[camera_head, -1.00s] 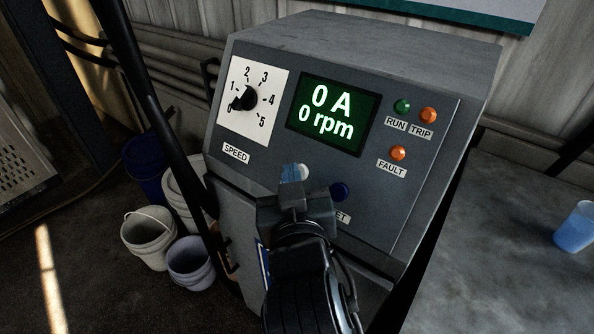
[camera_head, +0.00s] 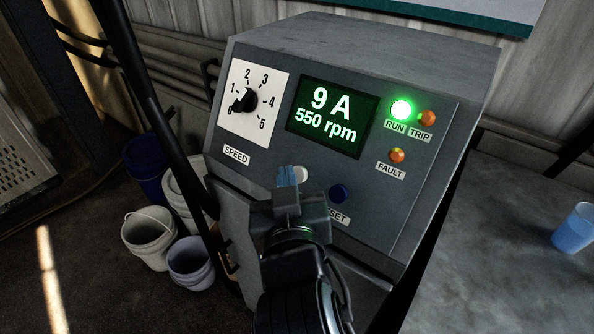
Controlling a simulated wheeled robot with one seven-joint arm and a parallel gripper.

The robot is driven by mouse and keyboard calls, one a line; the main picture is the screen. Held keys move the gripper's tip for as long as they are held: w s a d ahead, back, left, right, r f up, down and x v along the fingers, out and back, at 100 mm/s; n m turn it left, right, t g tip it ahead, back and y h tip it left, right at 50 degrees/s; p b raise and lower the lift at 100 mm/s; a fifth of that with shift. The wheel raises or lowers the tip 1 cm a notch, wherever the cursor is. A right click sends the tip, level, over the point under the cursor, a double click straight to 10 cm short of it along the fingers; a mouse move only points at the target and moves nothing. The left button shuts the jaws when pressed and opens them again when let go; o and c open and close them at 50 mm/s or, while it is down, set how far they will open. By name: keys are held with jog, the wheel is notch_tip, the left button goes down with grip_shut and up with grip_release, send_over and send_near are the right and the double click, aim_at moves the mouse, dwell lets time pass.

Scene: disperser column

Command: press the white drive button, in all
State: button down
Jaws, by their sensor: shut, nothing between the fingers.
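The white drive button (camera_head: 302,174) shows on the lower part of the grey control panel (camera_head: 370,180), partly hidden by my gripper. My gripper (camera_head: 287,175) is shut and empty, with its blue fingertips just left of the button in the picture. I cannot tell whether the tips touch the panel. The display (camera_head: 332,113) reads 9 A and 550 rpm. The green RUN lamp (camera_head: 401,110) is brightly lit. The orange TRIP lamp (camera_head: 428,118) and FAULT lamp (camera_head: 397,156) are not bright. The speed dial (camera_head: 244,100) points near 0.
Several buckets (camera_head: 148,238) stand on the floor at left. A dark post (camera_head: 160,110) rises left of the cabinet. A blue cup (camera_head: 574,228) stands on the grey surface at right.

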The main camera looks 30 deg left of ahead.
jog(key=shift+s, duration=0.15)
jog(key=s, duration=0.1)
jog(key=s+r+p, duration=0.1)
jog(key=s+r, duration=0.1)
jog(key=s, duration=0.1)
jog(key=shift+a+r, duration=0.15)
jog(key=shift+r, duration=0.1)
dwell(1.0)
